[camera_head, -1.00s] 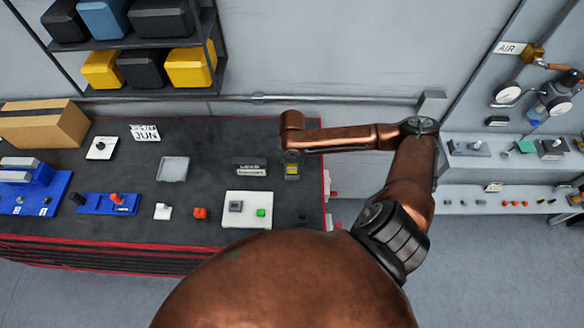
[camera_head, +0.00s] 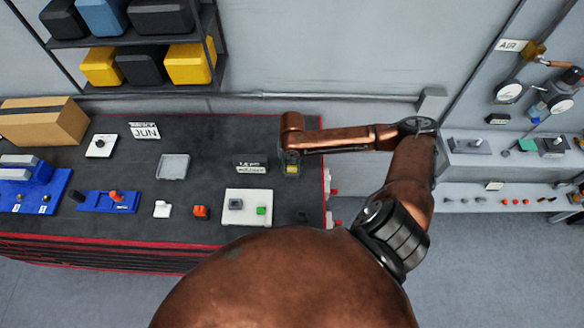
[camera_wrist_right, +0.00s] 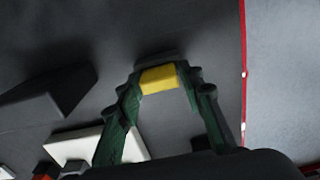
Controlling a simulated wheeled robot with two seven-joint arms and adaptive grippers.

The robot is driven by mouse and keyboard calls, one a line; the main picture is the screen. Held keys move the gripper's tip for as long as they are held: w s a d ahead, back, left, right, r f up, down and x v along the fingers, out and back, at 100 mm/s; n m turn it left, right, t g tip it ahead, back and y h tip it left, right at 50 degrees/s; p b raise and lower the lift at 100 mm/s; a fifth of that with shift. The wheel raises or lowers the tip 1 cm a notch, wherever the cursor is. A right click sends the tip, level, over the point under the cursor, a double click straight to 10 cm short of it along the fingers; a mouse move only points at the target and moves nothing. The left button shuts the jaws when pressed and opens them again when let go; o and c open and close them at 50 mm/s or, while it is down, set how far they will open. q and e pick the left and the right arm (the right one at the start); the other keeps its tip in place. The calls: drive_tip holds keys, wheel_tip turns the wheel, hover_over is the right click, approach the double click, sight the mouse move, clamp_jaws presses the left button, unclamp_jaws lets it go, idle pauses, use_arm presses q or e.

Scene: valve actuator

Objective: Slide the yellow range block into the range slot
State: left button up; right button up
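The yellow range block (camera_head: 291,170) is near the right end of the dark bench, under my right gripper (camera_head: 291,162). In the right wrist view the yellow block (camera_wrist_right: 158,79) lies between the tips of my green right fingers (camera_wrist_right: 159,80). The fingertips are at both sides of it, very close or touching; I cannot tell if they grip it. A dark piece shows just behind the block. I cannot make out which recess is the range slot. My left gripper is not in view.
A white plate (camera_head: 236,218) with grey and green parts and a dark label stand (camera_head: 251,168) are left of my gripper. Further left are a grey tray (camera_head: 172,172), an orange part (camera_head: 201,212) and blue fixtures (camera_head: 95,203). The bench's red edge lies right.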

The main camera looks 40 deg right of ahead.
sight(292, 167)
drive_tip(key=o, duration=0.3)
drive_tip(key=shift+r, duration=0.2)
wheel_tip(292, 167, up, 12)
drive_tip(key=shift+f, duration=0.2)
idle(0.7)
